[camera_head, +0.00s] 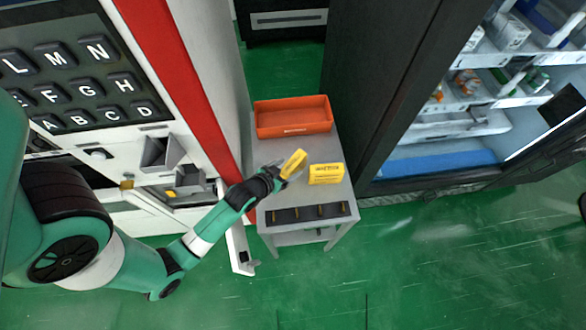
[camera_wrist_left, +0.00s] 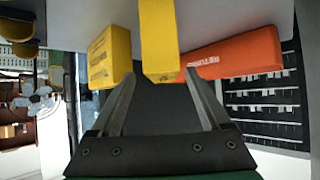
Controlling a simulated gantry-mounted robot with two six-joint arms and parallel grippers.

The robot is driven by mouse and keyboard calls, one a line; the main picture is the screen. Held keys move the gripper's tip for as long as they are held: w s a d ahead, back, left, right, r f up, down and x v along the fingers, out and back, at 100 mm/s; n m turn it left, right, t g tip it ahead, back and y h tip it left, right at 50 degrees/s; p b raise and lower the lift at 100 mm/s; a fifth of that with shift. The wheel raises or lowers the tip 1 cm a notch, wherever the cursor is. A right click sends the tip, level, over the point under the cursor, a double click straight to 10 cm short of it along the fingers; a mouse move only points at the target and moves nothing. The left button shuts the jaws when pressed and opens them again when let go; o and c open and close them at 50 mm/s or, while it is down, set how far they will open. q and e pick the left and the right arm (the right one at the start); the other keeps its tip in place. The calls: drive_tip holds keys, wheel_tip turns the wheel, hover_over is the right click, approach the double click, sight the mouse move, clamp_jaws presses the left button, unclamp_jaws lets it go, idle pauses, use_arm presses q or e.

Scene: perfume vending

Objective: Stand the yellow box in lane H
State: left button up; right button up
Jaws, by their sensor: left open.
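Two yellow boxes are at the small grey table. One yellow box (camera_head: 294,163) is tilted in the head view, at the tips of my left gripper (camera_head: 281,173). In the left wrist view this box (camera_wrist_left: 159,38) shows between the two spread fingers of my left gripper (camera_wrist_left: 160,82), which is open. I cannot tell whether a finger touches it. The second yellow box (camera_head: 326,174) rests on the table just right of the gripper, and it also shows in the left wrist view (camera_wrist_left: 110,58). A key marked H (camera_head: 123,82) is on the machine's panel; lane H itself I cannot make out. My right gripper is out of view.
An orange bin (camera_head: 293,117) stands at the table's back. A dark strip with several small yellowish marks (camera_head: 308,213) lies along the table's front edge. The white and red machine (camera_head: 177,80) stands close on the left, a dark open-fronted cabinet (camera_head: 388,90) on the right.

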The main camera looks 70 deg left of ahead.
sight(291, 165)
use_arm(q)
drive_tip(key=b+x, duration=0.1)
drive_tip(key=x, duration=0.3)
drive_tip(key=shift+a, duration=0.2)
drive_tip(key=shift+r, duration=0.15)
clamp_jaws()
